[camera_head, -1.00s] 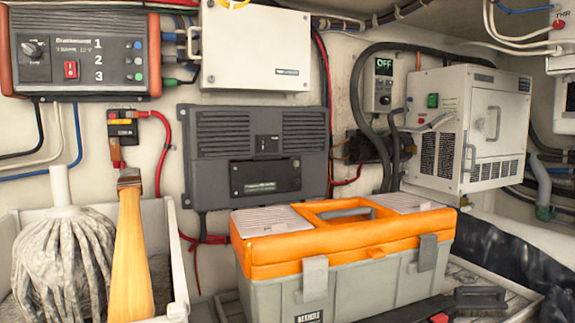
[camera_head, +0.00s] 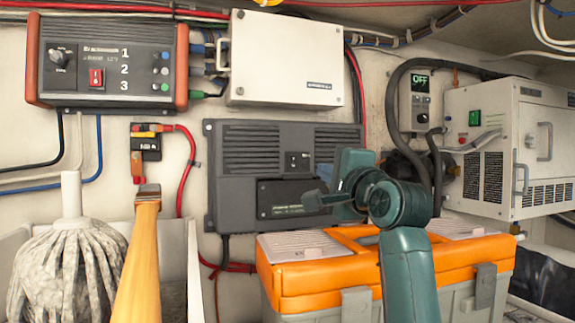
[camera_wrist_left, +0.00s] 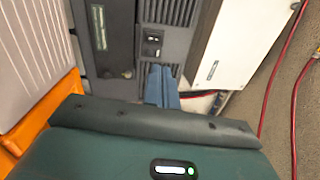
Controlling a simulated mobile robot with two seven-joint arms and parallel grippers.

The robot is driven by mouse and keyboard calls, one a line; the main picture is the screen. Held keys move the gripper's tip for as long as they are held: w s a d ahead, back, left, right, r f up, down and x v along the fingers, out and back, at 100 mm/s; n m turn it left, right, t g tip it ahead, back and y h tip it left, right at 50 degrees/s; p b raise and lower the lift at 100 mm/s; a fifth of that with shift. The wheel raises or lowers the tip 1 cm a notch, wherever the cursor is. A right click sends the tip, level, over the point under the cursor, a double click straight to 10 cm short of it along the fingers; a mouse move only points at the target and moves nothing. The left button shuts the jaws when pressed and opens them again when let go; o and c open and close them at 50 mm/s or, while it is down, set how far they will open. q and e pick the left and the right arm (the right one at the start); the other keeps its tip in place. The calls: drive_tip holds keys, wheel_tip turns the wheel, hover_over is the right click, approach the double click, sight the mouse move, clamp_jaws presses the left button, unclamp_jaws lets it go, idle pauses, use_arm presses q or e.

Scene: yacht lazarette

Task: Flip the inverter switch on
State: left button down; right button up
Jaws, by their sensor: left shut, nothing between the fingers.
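A dark grey finned box (camera_head: 240,195), which looks like the inverter, is fixed to the wall. Its small black rocker switch (camera_head: 298,161) sits right of centre; its position is too small to tell. My left gripper (camera_head: 312,200) is in front of the box's lower right part, a little below the switch in the picture. In the left wrist view the closed blue-grey fingers (camera_wrist_left: 161,82) point towards the switch (camera_wrist_left: 152,43), with nothing between them. A gap shows between fingertips and switch in the picture; contact is not visible. My right gripper is out of view.
An orange-lidded toolbox (camera_head: 300,278) stands below the box, behind my arm. A black-and-red panel (camera_head: 105,60) with its own red switch (camera_head: 96,77) hangs at left. A small panel (camera_head: 421,100) reads OFF. A mop (camera_head: 72,250) and a wooden handle (camera_head: 140,260) stand left.

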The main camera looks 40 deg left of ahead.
sight(294, 157)
use_arm(q)
drive_tip(key=shift+a+r+n+h, duration=0.1)
drive_tip(key=shift+r+n+h, duration=0.1)
drive_tip(key=shift+n+h, duration=0.1)
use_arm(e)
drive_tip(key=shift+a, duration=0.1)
